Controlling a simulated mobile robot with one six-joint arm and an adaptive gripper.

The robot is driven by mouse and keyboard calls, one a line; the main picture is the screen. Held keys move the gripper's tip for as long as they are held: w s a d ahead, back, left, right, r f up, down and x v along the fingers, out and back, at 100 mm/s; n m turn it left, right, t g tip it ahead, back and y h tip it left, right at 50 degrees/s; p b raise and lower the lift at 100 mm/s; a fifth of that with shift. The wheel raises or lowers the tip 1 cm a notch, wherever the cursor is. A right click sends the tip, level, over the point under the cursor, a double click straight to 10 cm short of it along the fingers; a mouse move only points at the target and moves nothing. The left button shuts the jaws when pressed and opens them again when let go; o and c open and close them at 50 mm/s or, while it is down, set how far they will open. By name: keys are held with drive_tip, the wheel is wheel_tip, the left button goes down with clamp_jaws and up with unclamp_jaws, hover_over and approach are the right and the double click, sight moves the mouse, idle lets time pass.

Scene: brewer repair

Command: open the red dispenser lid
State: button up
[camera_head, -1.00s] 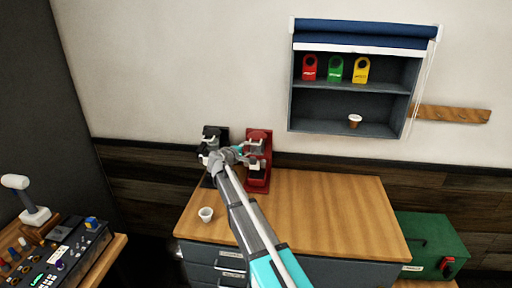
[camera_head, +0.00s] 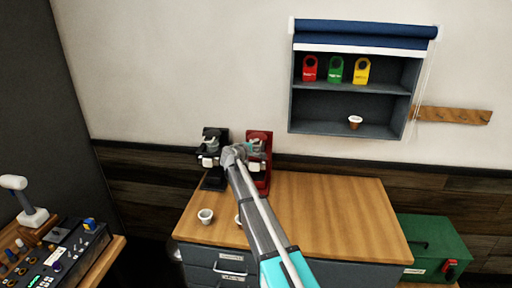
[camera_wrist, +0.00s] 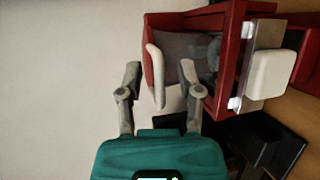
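The red dispenser (camera_head: 259,136) stands at the back of the wooden counter, partly hidden by my arm in the head view. In the wrist view its red body (camera_wrist: 238,50) fills the upper right and appears turned sideways. A pale curved handle (camera_wrist: 154,75) sticks out at its left side, apparently on the lid. My gripper (camera_wrist: 160,72) is open, with one finger on each side of this handle. I see gaps between the fingers and the handle; depth is hard to judge. In the head view, my gripper (camera_head: 253,147) is small and partly hidden at the dispenser.
A black dispenser (camera_head: 213,160) stands close on the left. A white cup (camera_head: 205,215) is on the counter (camera_head: 325,210), and another pale item is mostly behind my arm. A wall shelf (camera_head: 350,88) hangs above right. The counter's right side is clear.

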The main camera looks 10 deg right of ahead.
clamp_jaws()
drive_tip(key=shift+d, duration=0.1)
drive_tip(key=shift+r+p, duration=0.2)
drive_tip(key=shift+p, duration=0.1)
